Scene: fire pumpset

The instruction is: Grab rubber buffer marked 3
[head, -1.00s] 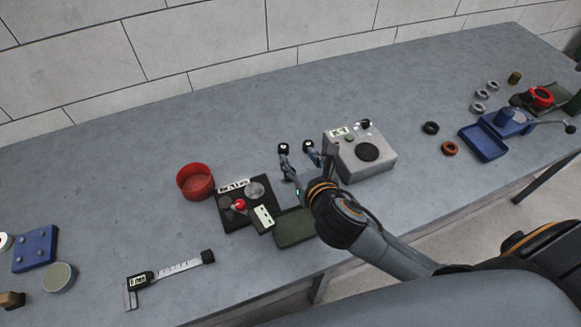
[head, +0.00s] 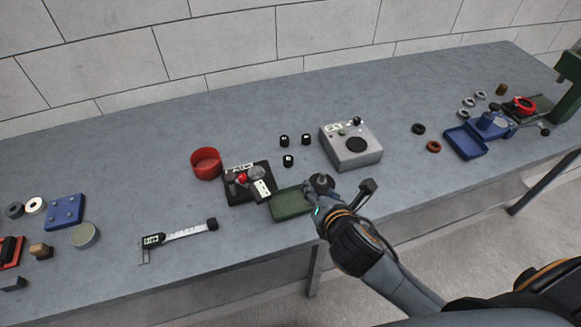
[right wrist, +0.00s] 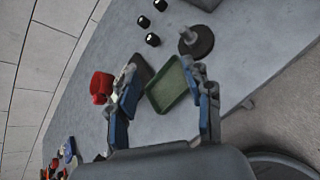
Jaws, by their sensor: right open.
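Three small black rubber buffers stand on the bench: one at the left (head: 284,140), one at the right (head: 306,140) and one nearer (head: 288,160). Their pale top marks are too small to read, so I cannot tell which is 3. They also show at the top of the right wrist view, as an upper (right wrist: 160,5), a middle (right wrist: 143,21) and a lower buffer (right wrist: 152,39). My right gripper (head: 344,193) is open and empty, to the right of and nearer than the buffers. In the right wrist view its fingers (right wrist: 165,82) are spread above the green tray (right wrist: 174,87). My left gripper is out of view.
A dark disc with a stem (right wrist: 196,41) stands beside the tray. A grey box with a black round pad (head: 352,160) is right of the buffers. A black fixture (head: 236,195) and red bowl (head: 206,169) are left. Bare bench lies behind the buffers.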

